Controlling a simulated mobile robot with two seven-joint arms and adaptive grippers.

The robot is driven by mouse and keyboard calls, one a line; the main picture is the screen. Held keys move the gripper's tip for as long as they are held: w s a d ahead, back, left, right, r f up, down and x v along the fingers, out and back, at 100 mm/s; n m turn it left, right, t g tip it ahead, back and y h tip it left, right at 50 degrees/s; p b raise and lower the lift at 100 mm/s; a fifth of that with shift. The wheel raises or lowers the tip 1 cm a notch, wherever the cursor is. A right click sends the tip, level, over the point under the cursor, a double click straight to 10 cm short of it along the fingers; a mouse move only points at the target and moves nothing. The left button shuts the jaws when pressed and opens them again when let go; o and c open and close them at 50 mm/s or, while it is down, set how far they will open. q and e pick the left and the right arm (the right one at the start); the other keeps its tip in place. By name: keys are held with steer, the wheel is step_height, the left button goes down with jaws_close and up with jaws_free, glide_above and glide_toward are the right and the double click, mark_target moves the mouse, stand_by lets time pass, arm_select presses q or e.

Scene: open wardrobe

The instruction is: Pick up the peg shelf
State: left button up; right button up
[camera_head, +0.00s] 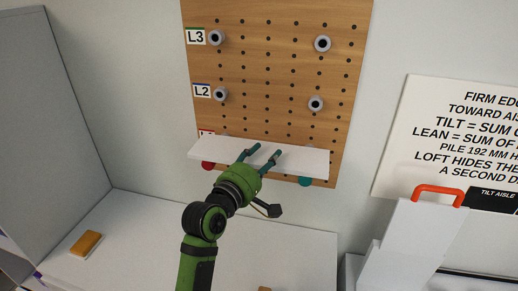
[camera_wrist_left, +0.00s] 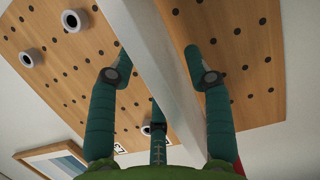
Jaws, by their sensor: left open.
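The peg shelf (camera_head: 308,160) is a long white board lying across the lower part of the wooden pegboard (camera_head: 268,75), by a partly hidden label. It also shows in the left wrist view (camera_wrist_left: 150,45), running between the fingers. My left gripper (camera_head: 263,154) is open at the middle of the shelf, its green fingers overlapping the shelf in the head view. In the left wrist view the fingers (camera_wrist_left: 158,62) are on either side of the board, with a visible gap on the left; contact on the right cannot be told. My right gripper is not in view.
Grey pegs stick out at L3 (camera_head: 322,44) and L2 (camera_head: 316,104), above the shelf. A red piece (camera_head: 208,166) and a teal piece (camera_head: 305,181) show under it. A white stepped block with an orange handle (camera_head: 438,194) stands right. A tan block (camera_head: 86,244) lies on the white surface at left.

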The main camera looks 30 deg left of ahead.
arm_select(q)
steer(key=shift+w, duration=1.1)
steer(key=shift+w+f, duration=0.1)
jaws_close()
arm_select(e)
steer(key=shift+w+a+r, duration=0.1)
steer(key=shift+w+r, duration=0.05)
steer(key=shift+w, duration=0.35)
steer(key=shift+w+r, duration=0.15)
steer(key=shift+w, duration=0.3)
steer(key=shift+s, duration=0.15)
